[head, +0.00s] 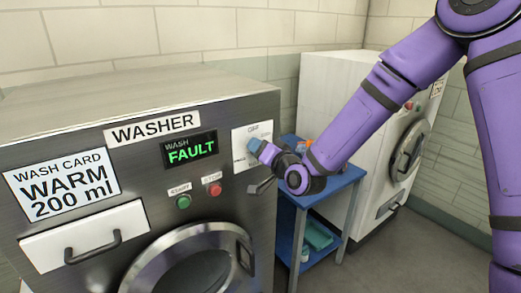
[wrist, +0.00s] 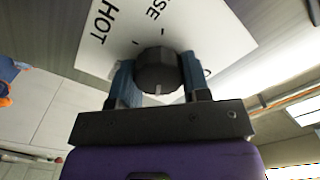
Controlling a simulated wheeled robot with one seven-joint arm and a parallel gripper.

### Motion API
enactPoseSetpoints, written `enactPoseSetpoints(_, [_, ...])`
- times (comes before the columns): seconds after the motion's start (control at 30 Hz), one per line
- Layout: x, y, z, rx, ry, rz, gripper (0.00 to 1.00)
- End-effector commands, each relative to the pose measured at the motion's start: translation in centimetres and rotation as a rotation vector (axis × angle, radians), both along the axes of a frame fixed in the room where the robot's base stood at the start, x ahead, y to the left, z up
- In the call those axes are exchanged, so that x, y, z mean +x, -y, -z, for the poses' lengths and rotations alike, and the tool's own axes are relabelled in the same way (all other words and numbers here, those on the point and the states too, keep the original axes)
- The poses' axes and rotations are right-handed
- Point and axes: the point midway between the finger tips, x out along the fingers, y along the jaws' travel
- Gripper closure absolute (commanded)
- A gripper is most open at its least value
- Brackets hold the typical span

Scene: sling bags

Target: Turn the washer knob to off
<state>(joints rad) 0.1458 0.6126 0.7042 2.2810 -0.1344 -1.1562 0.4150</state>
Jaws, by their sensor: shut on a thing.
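The steel washer (head: 90,115) stands at the left in the head view, and its display (head: 190,150) reads "WASH FAULT" in green. Its white dial plate (head: 241,135) is at the right of the front panel. My gripper (head: 262,151) is at that plate and hides the knob in the head view. In the wrist view the dark round knob (wrist: 157,70) sits between the two blue fingers of my gripper (wrist: 159,80), which is shut on it. A pale mark shows on the knob's lower edge. The plate's words "HOT" and part of another ending in "SE" are readable; "OFF" is faint in the head view.
Green (head: 183,202) and red (head: 214,189) buttons sit left of and below the dial. A card (head: 62,187) reads "WARM 200 ml" above a drawer (head: 85,237). A blue cart (head: 335,190) and a white machine (head: 335,85) stand to the right.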

Motion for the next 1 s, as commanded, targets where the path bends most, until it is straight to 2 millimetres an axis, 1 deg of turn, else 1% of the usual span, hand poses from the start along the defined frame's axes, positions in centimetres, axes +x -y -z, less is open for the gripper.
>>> enactPoseSetpoints(0.7, [-0.28,-0.34,-0.02,-0.559,0.374,-0.002,0.8])
enactPoseSetpoints(1.0, [-0.3,-0.35,0.0,-0.737,0.493,-0.002,0.8])
